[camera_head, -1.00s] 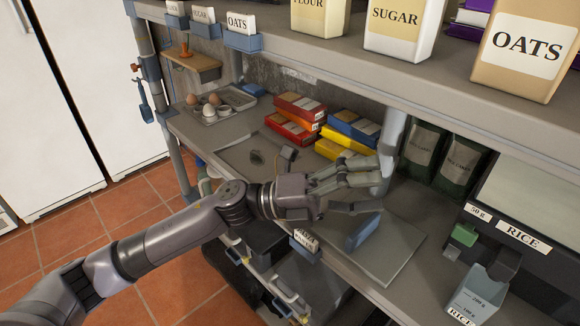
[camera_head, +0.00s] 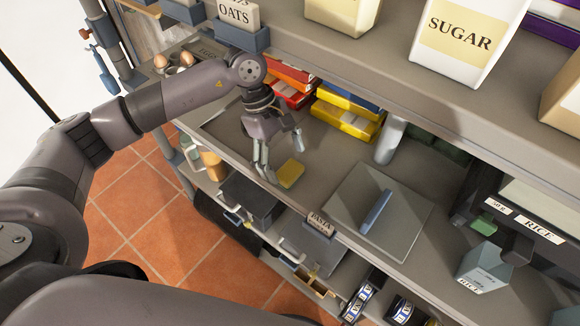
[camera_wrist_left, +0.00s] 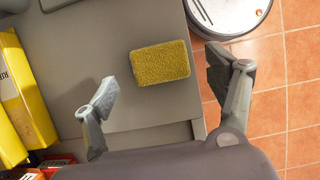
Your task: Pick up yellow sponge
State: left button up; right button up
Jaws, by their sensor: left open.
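The yellow sponge (camera_head: 290,173) lies flat on the grey shelf, near its front edge. In the left wrist view the sponge (camera_wrist_left: 160,63) is a rough yellow block lying between the lines of the two fingers, a little beyond their tips. My left gripper (camera_head: 281,157) is open and points down beside the sponge, its fingers spread. In the left wrist view the open gripper (camera_wrist_left: 165,85) has nothing between its fingers. My right gripper is not in view.
Yellow and blue boxes (camera_head: 345,112) and red boxes (camera_head: 290,90) stand behind the gripper. A grey board (camera_head: 402,222) with a blue bar (camera_head: 376,212) lies to the right. The upper shelf (camera_head: 370,60) overhangs the area. A round pale lid (camera_wrist_left: 228,15) shows beyond the shelf edge.

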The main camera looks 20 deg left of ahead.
aim_at(287, 169)
pick_arm(q)
jog(key=shift+p+x, duration=0.45)
jog(key=shift+x, duration=0.75)
jog(key=shift+f, duration=0.55)
jog(key=c, duration=1)
jog(key=shift+c, duration=0.2)
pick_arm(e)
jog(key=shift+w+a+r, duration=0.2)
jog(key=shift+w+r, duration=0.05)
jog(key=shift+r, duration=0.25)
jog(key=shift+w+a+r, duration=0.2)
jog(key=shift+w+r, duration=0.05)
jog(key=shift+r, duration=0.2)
